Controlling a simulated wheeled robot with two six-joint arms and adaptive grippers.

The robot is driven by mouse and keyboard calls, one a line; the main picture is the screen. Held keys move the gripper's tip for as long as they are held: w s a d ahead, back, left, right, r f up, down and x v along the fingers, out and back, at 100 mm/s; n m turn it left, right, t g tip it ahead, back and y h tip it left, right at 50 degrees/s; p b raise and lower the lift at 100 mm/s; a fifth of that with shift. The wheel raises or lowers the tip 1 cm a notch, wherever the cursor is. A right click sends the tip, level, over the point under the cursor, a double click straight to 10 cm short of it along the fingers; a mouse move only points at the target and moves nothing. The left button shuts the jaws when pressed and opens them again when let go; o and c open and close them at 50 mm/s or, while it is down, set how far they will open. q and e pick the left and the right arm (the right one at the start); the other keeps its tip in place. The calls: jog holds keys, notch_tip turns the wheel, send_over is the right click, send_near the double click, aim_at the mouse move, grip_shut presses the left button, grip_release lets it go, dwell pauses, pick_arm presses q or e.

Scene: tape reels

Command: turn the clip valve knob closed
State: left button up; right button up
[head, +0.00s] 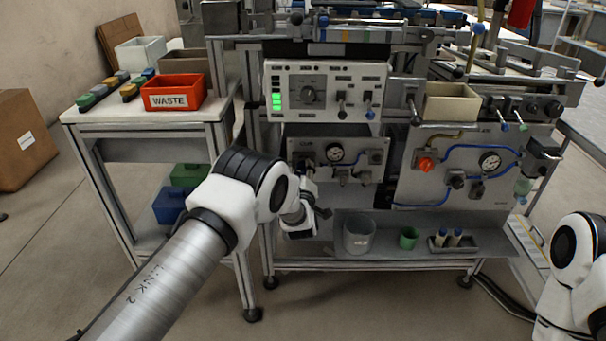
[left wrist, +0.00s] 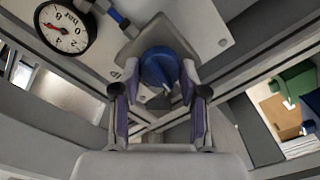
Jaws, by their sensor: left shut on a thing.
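The clip valve knob (left wrist: 160,67) is a blue round knob with a white mark, seen in the left wrist view at the top middle on a grey mount. My left gripper (left wrist: 159,80) is shut on it, one finger on each side. In the head view, my left gripper (head: 303,172) reaches the lower left of the clip panel (head: 358,144), and my wrist hides the knob there. A round gauge with a red needle (left wrist: 66,28) sits beside the knob. My right gripper is out of view; only part of the right arm shows.
A panel with a red knob (head: 426,164) and blue hoses is on the right. A shelf below holds a grey cup (head: 359,235), a green cup (head: 408,238) and a small tray. A red waste bin (head: 174,92) stands on the left table.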

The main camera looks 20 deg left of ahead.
pick_arm(q)
jog(key=shift+f+n, duration=0.1)
jog(key=shift+n, duration=1)
jog(key=o, duration=1.1)
jog(key=shift+o, duration=0.2)
jog(key=shift+s, duration=0.1)
jog(key=v, duration=1.2)
